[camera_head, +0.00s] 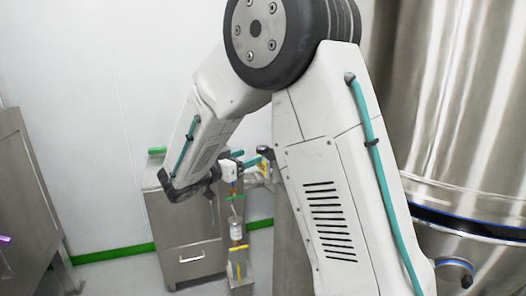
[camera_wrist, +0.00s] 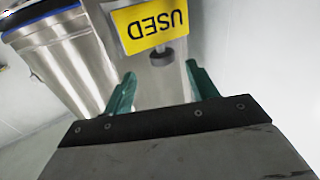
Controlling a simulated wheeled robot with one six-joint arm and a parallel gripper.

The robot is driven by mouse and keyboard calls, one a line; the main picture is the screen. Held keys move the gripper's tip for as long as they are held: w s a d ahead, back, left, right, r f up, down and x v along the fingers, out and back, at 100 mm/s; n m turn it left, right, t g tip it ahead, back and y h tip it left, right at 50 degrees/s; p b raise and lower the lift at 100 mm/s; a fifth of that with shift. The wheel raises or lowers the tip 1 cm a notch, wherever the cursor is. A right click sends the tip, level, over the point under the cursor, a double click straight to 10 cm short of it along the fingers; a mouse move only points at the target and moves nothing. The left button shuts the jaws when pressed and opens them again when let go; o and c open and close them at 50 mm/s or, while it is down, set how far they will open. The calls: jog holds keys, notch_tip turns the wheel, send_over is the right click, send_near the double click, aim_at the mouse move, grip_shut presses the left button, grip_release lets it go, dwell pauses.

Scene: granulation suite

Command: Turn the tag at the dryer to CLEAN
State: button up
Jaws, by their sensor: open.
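A yellow tag (camera_wrist: 150,22) with the black word USED, upside down in the wrist view, is mounted on a grey metal post or panel (camera_wrist: 163,88). A short dark grey knob (camera_wrist: 163,56) sticks out just below its lettering there. My gripper (camera_wrist: 162,80) is open and empty, its two teal fingers pointing towards the panel on either side of the knob, apart from it as far as I can see. In the head view my gripper (camera_head: 243,161) is small beside a yellow patch, partly hidden by my arm. The dryer (camera_head: 468,120) is the large steel vessel at right.
A steel cabinet (camera_head: 190,258) with a drawer handle stands against the white wall behind my wrist. Another steel cabinet (camera_head: 28,190) is at the far left. A steel vessel with a blue rim (camera_wrist: 65,58) fills the upper left of the wrist view.

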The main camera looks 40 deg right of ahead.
aim_at(258, 152)
jog(key=shift+w+d, duration=0.25)
jog(key=shift+d, duration=0.05)
jog(key=d, duration=0.3)
jog(key=w+d, duration=0.1)
jog(key=d, duration=0.3)
jog(key=shift+w, duration=0.15)
jog(key=shift+c, duration=0.4)
jog(key=c, duration=0.9)
